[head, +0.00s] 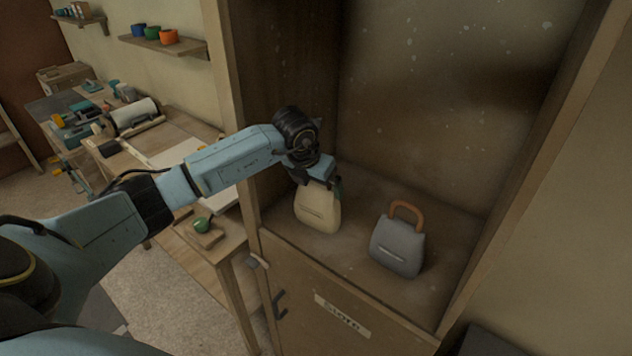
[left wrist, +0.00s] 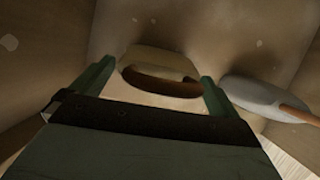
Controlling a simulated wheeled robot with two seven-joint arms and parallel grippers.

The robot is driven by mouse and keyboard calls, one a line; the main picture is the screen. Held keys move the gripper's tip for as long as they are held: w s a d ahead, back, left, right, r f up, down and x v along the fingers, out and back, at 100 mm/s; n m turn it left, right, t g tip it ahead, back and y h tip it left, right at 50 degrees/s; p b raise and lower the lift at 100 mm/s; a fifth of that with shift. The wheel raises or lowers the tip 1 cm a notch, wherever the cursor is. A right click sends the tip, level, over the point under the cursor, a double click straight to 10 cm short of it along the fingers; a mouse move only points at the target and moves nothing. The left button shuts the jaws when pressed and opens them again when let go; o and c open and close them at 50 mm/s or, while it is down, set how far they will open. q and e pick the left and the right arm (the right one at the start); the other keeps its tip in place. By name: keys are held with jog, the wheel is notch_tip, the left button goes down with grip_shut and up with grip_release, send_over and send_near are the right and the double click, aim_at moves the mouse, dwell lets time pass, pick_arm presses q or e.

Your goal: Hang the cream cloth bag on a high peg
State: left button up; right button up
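The cream cloth bag (head: 318,210) stands upright on the floor of the open cupboard compartment, at its left side. My left gripper (head: 322,182) is right above it and hides its top in the head view. In the left wrist view the bag's handle (left wrist: 158,62) lies between the two fingers of my left gripper (left wrist: 155,88). The fingers are wide apart, with gaps beside the handle. No high peg can be made out in either view. My right gripper is not in view.
A grey bag (head: 397,246) with an orange handle stands just right of the cream one; it also shows in the left wrist view (left wrist: 262,96). Cupboard posts flank the compartment. A labelled door (head: 325,290) is below. A workbench (head: 185,140) stands at left.

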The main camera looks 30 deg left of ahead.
pick_arm(q)
jog(key=shift+r, duration=0.35)
jog(key=b+v, duration=0.3)
jog(key=v, duration=0.9)
jog(key=shift+s+r, duration=0.2)
jog(key=shift+s, duration=0.3)
